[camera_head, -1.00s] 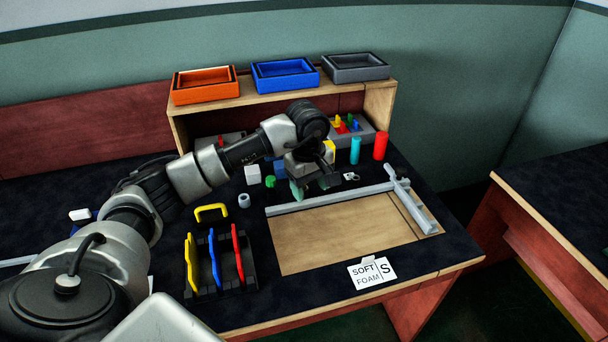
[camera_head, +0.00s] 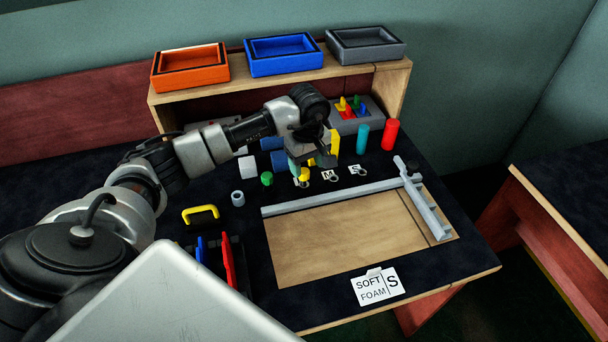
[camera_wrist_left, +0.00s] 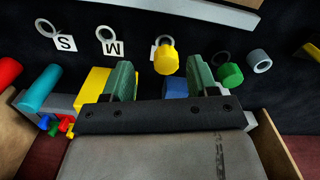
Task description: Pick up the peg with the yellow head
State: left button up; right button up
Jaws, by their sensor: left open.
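My left gripper (camera_head: 307,163) is open and empty, close to the peg. It also shows in the left wrist view (camera_wrist_left: 159,74), its fingers apart. The peg's lower part is mostly hidden under its head. My right gripper is not in view.
A green-headed piece (camera_wrist_left: 230,75) lies just beside one finger, with a grey ring (camera_wrist_left: 260,61) beyond. A yellow block (camera_wrist_left: 93,88) and blue block (camera_wrist_left: 175,88) are near the gripper. Cyan (camera_head: 362,138) and red (camera_head: 390,135) cylinders stand to the right.

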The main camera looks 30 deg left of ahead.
aim_at(304, 171)
pick_arm(q)
jog(key=f, duration=0.4)
jog(key=shift+s+a+f+p, duration=0.2)
jog(key=shift+s+a+p, duration=0.05)
jog(key=shift+a+p, duration=0.15)
jog(key=shift+w+f, duration=0.1)
jog(key=shift+f, duration=0.4)
jog(key=c, duration=1)
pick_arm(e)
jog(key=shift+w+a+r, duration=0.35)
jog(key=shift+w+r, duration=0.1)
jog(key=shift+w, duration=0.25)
pick_arm(q)
jog(key=shift+r, duration=0.15)
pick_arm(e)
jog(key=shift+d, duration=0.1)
